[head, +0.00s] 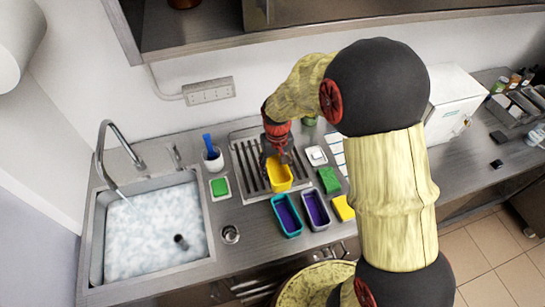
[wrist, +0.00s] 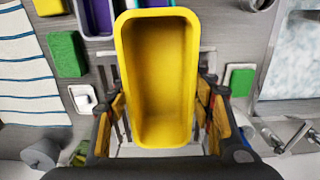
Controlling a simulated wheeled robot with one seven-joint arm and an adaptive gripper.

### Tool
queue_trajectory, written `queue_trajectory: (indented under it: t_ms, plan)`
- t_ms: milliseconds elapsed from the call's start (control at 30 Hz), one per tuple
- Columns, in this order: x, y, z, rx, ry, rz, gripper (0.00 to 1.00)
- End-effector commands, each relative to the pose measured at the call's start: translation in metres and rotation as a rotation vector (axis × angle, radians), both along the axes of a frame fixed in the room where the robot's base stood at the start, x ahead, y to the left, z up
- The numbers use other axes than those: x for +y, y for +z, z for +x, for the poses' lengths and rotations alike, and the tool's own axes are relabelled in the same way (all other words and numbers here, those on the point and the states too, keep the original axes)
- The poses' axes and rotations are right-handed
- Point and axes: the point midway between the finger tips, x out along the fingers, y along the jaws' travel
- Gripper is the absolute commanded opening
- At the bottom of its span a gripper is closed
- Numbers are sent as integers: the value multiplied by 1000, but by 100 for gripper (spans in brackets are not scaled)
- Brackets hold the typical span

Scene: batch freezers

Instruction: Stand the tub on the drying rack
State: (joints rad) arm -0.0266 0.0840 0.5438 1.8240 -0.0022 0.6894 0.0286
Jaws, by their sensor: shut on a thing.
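A yellow tub (head: 279,174) is held in my gripper (head: 279,152), over the right part of the drying rack (head: 247,166). In the wrist view the tub (wrist: 158,85) fills the middle, its open side facing the camera, with the gripper fingers (wrist: 160,110) on either side of it. The tub looks empty. The slatted metal rack shows behind it in the wrist view (wrist: 207,62). I cannot tell whether the tub's bottom touches the rack. The gripper's upper part is partly hidden by my arm in the head view.
A teal tub (head: 287,215) and a grey tub (head: 316,209), both purple inside, stand in front of the rack. Green sponges (head: 328,180) (head: 220,187) and a yellow sponge (head: 343,208) lie nearby. A foamy sink (head: 155,235) is at left. A cup with a blue brush (head: 213,158) stands left of the rack.

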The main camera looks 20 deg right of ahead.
Motion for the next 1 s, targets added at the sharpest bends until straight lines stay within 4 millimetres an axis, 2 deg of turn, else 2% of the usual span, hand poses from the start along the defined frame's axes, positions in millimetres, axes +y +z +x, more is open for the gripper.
queue_trajectory:
  t_ms: [300,500,700,867,1000]
  plan:
    - [-7,-29,63,2,0,0,22]
    - [-10,-62,90,3,0,0,22]
    - [-12,-79,106,0,0,0,22]
    - [-12,-85,111,1,0,0,22]
    - [-13,-102,112,4,0,0,22]
